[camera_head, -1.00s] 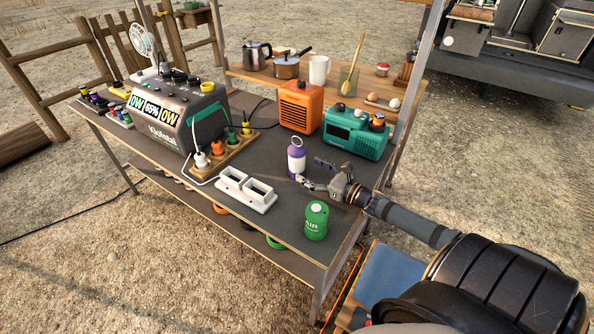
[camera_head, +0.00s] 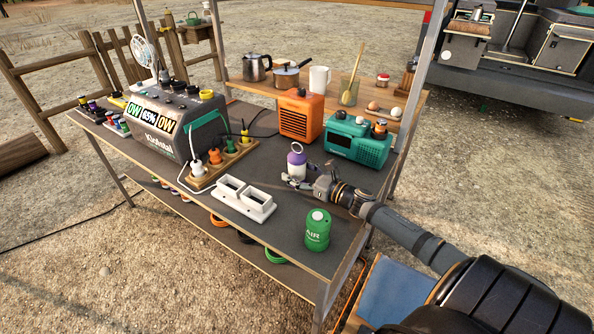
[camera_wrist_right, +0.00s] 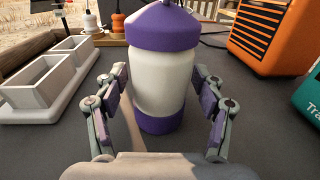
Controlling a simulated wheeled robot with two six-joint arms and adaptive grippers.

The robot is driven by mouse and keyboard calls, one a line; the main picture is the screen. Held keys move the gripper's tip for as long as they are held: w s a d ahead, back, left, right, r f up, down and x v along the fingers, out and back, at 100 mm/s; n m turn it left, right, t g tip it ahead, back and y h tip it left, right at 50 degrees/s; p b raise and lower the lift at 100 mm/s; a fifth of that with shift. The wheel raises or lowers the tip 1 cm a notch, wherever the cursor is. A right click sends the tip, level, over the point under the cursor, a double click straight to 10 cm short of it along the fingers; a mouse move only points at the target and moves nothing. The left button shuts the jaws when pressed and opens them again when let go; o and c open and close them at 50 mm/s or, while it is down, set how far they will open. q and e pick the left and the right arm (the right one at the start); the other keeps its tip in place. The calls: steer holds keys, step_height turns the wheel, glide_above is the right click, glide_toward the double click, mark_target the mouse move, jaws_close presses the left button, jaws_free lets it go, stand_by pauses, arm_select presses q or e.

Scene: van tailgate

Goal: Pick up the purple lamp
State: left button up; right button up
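The purple lamp (camera_head: 297,163) has a white body with a purple cap and base and a ring on top. It stands upright on the dark table (camera_head: 240,143). My right gripper (camera_head: 293,181) is low at the lamp, its arm coming from the lower right. In the right wrist view the lamp (camera_wrist_right: 158,75) stands between the two fingers of my right gripper (camera_wrist_right: 160,105). The fingers are spread, with a small gap showing on each side of the lamp. The left gripper is not in view.
A white two-compartment holder (camera_head: 243,199) is left of the lamp and a green canister (camera_head: 317,232) in front, near the edge. A teal radio (camera_head: 357,143) and an orange heater (camera_head: 300,116) stand behind. A grey power station (camera_head: 173,128) is at the left.

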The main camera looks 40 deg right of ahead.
mark_target(302, 156)
steer(key=c, duration=1.1)
steer(key=shift+r, duration=0.5)
steer(key=r+p, duration=0.1)
steer(key=p, duration=0.1)
steer(key=s+r+p, duration=0.1)
steer(key=r, duration=0.1)
steer(key=d+r+p, duration=0.1)
steer(key=r+p, duration=0.1)
steer(key=shift+s+r+p, duration=0.2)
steer(key=shift+s+p, duration=0.05)
steer(key=shift+p, duration=0.1)
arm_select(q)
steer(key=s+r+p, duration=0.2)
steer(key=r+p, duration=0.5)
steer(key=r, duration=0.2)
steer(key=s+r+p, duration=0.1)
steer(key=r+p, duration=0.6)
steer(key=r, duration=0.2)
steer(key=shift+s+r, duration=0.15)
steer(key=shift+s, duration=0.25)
arm_select(e)
steer(key=s+d+r, duration=0.2)
steer(key=s, duration=0.1)
steer(key=s+d+r, duration=0.2)
steer(key=s, duration=0.2)
steer(key=s+d+r, duration=0.2)
steer(key=s, duration=0.1)
steer(key=shift+s+d+r, duration=0.2)
steer(key=shift+s+r, duration=0.1)
